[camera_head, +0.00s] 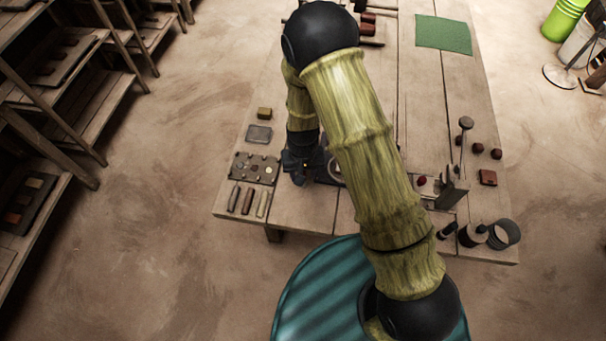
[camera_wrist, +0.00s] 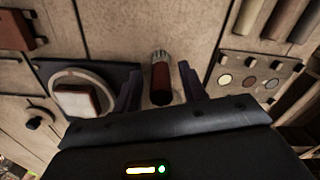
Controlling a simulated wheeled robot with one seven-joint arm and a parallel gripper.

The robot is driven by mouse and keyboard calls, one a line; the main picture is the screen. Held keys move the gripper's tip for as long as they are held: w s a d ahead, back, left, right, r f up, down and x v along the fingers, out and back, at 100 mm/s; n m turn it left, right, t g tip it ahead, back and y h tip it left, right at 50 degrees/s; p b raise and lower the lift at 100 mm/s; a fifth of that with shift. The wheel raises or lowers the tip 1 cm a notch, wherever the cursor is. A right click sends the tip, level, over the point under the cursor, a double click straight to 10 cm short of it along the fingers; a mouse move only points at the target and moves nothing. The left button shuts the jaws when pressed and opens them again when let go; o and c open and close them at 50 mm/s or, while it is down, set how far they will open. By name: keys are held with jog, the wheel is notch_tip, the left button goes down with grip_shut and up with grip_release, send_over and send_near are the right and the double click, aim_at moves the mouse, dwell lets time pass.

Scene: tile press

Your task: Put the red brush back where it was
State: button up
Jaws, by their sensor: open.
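The red brush (camera_wrist: 160,82) shows in the wrist view, with a dark red handle and pale bristles at its far end. It lies between the two fingers of my gripper (camera_wrist: 160,78), which are open with a gap on each side of the handle. I cannot tell whether the brush rests on the table or stands upright. In the head view my gripper (camera_head: 306,176) is low over the left part of the table, and the brush is hidden there by my gripper and arm.
A board with coloured discs (camera_head: 255,168) and several sticks (camera_head: 247,200) lie left of my gripper. A dark plate with a pale round disc and a reddish-sided block (camera_wrist: 76,100) is beside it. A press (camera_head: 450,190) and cups (camera_head: 504,234) stand at the right. A green mat (camera_head: 443,35) lies far back.

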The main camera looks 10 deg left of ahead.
notch_tip(320, 180, up, 11)
jog(key=shift+f+b, duration=0.1)
jog(key=shift+b, duration=0.2)
dwell(0.7)
jog(key=s+d+r+m+t, duration=0.1)
jog(key=s+d+r, duration=0.2)
jog(key=d+r, duration=0.3)
jog(key=s+d+r+m+t, duration=0.1)
jog(key=s+d+r, duration=0.3)
jog(key=d, duration=1)
notch_tip(320, 180, up, 4)
jog(key=shift+s+d+f+m+t, duration=0.2)
jog(key=shift+s+d+m+t, duration=0.1)
jog(key=shift+m, duration=0.1)
jog(key=shift+d, duration=0.1)
